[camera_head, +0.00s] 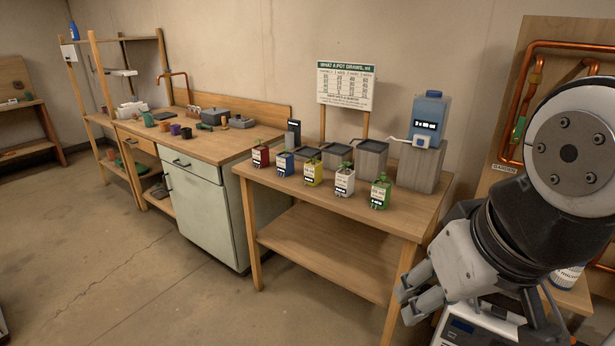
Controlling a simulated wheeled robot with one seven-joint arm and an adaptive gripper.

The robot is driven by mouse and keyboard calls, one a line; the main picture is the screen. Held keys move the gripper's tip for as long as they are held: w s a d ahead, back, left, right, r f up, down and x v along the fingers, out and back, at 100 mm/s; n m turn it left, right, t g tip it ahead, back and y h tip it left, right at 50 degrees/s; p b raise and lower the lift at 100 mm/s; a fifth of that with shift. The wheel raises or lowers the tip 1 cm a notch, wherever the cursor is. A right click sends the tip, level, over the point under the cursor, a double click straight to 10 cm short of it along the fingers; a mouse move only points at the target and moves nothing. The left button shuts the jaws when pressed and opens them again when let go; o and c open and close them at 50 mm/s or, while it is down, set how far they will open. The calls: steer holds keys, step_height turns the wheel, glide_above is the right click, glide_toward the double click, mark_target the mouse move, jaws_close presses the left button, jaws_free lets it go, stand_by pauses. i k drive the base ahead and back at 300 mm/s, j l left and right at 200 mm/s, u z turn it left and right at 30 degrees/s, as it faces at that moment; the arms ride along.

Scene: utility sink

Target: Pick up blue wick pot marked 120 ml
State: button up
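The blue pot (285,164) stands upright on the wooden table, second from the left in a front row of small coloured pots. It has a white label and a small green plant; the marking is too small to read. My gripper (405,304) is at the lower right, in front of the table's right end and well apart from the blue pot. Its two fingers show a gap with nothing between them.
A red pot (261,156) is left of the blue one, a yellow pot (313,172) right of it, then white (344,182) and green (380,194) pots. Floor in front is clear.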

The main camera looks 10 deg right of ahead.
mark_target(286, 163)
steer(key=i+j+u, duration=0.2)
steer(key=i, duration=0.5)
steer(key=i+j+u, duration=0.15)
steer(key=i, duration=0.6)
steer(key=i+j+z, duration=0.1)
steer(key=i+z, duration=0.25)
steer(key=i, duration=0.15)
steer(key=i+j+z, duration=0.3)
steer(key=i, duration=0.2)
